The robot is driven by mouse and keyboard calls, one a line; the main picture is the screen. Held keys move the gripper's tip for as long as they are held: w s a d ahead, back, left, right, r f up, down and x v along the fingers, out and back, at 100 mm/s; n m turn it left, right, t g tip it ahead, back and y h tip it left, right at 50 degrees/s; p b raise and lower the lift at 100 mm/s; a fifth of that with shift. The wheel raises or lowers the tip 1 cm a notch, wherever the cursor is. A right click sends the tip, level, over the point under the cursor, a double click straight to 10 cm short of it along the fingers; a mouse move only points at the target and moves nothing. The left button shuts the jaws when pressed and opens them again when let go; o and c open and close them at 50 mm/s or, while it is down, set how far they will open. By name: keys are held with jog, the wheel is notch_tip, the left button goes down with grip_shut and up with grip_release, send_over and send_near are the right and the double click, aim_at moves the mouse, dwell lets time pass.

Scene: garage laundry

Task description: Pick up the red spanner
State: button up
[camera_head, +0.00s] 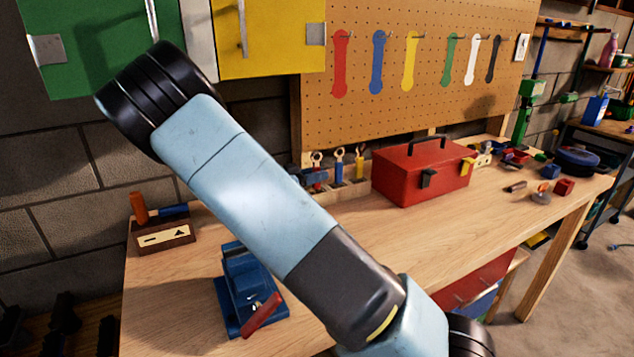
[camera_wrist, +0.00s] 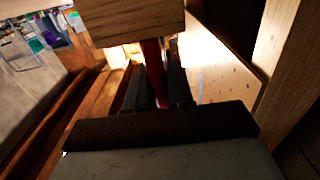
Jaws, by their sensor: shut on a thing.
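In the wrist view, my gripper (camera_wrist: 157,97) is shut on a slim red bar (camera_wrist: 153,66) between its two dark fingers. The bar looks like the red spanner, but its ends are hidden, the upper part behind a wooden block or board edge (camera_wrist: 135,22). In the head view my gripper is out of sight, and my arm crosses the middle of the picture. A red spanner shape (camera_head: 340,63) shows at the left of the row on the pegboard (camera_head: 400,115); I cannot tell whether it is a tool or a painted outline.
Wooden surfaces crowd my gripper in the wrist view. On the workbench (camera_head: 420,235) stand a red toolbox (camera_head: 420,172), a blue vise (camera_head: 240,275) with a red handle, and a small wooden box (camera_head: 162,236) at the left. Loose items lie at the right end. The front middle is clear.

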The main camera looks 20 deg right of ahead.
grip_shut()
jog(key=shift+r, duration=5)
